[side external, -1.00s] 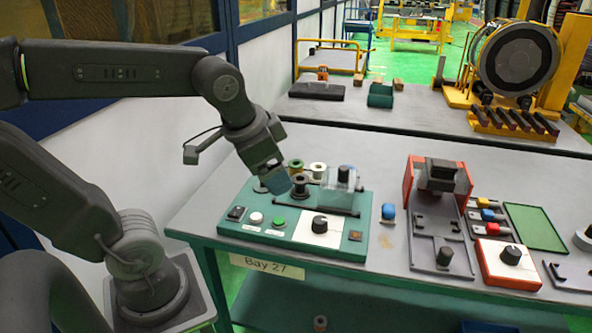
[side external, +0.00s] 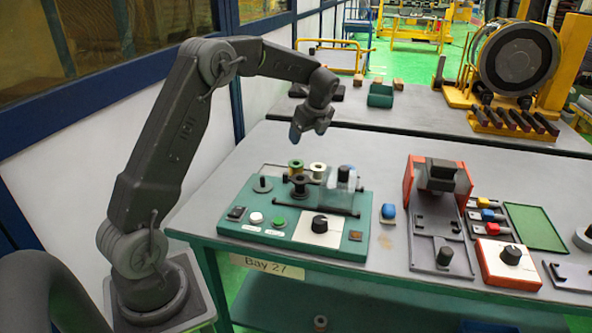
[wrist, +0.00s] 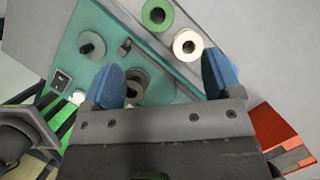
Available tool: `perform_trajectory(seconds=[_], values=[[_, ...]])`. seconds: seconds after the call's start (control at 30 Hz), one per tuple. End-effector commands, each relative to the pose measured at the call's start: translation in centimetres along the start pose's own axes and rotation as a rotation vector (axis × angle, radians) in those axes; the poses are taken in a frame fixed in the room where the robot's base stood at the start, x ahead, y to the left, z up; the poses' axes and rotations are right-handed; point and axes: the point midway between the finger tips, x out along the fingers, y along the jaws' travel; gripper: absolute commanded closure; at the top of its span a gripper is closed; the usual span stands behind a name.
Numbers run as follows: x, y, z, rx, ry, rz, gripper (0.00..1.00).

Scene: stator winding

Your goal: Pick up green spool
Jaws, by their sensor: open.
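The green spool (side external: 296,165) stands at the back of the teal winding fixture (side external: 350,226). In the wrist view it shows from above as a green ring (wrist: 157,15) at the top, beyond the fingertips. A cream spool (side external: 318,169) stands to its right; it also shows in the wrist view (wrist: 188,45). A dark spool (side external: 299,184) sits in front of them. My gripper (side external: 296,134) is raised above the back of the fixture, apart from the spools. Its two blue fingers (wrist: 165,78) are spread with nothing held between them.
A clear guard (side external: 343,188) stands right of the spools. A bare peg on a disc (side external: 263,184) is at the fixture's left. A blue-topped knob (side external: 388,213) and a red-sided press (side external: 437,190) stand to the right.

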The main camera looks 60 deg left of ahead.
Motion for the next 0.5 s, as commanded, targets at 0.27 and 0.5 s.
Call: perform_trajectory(seconds=[0.27,0.5], values=[[4.5,0.0,0.1,0.01,-0.001,0.008,0.16],[8.1,0.0,0.1,0.009,-0.001,0.004,0.16]])
